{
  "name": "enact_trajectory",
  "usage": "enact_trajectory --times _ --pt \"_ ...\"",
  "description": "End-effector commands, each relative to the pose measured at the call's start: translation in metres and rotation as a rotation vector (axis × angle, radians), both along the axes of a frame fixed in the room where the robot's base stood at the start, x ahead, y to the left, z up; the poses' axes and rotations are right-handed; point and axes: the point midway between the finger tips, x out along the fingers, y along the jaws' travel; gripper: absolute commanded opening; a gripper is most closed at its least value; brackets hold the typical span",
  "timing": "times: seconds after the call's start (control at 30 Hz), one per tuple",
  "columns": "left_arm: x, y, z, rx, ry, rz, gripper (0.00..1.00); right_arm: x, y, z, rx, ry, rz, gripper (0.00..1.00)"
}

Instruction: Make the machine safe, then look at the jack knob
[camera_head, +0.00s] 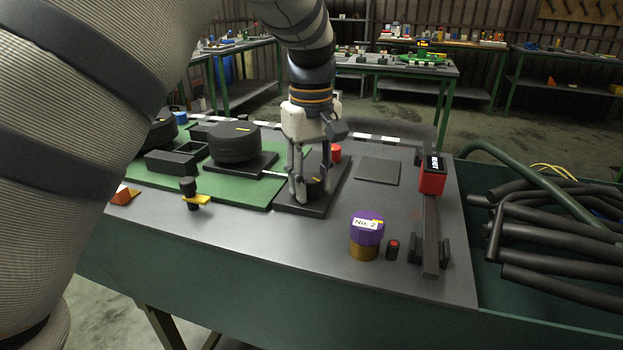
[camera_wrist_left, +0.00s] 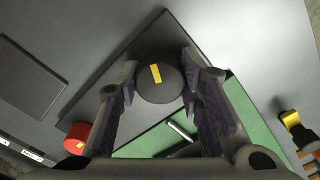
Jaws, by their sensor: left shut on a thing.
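My left gripper (camera_head: 312,192) points down over a black base plate (camera_head: 341,184), its fingers closed on both sides of a round black knob (camera_head: 315,185). In the left wrist view the gripper (camera_wrist_left: 160,76) grips this knob (camera_wrist_left: 146,92), whose top carries a yellow bar (camera_wrist_left: 155,73) lying nearly upright in the picture. I cannot tell whether it is the jack knob. A red button (camera_head: 336,153) stands behind the gripper on the same plate, and it shows in the left wrist view too (camera_wrist_left: 77,138). My right gripper is not in view.
A purple-topped "No. 2" container (camera_head: 366,238), a small red-topped switch (camera_head: 392,249) and a red display unit (camera_head: 433,178) on a dark rail stand right. Black discs (camera_head: 234,143) and a yellow-black lever (camera_head: 192,195) stand left. Black tubes (camera_head: 545,235) fill the right side.

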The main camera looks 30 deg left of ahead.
Motion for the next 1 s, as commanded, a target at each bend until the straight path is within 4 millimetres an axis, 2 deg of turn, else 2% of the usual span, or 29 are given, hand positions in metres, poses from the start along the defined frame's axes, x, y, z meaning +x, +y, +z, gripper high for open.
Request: enact_trajectory --times 0.2,0.5,1.0 --pt "0.0001 0.0003 0.0002 0.002 -0.001 0.155 0.06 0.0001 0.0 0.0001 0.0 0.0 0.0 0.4" --pt "-0.0001 0.0004 0.0001 0.002 -0.001 0.292 0.06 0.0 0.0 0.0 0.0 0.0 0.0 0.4" --pt "-0.0003 0.0005 0.0002 0.001 0.0 0.339 0.06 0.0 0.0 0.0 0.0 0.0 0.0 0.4"
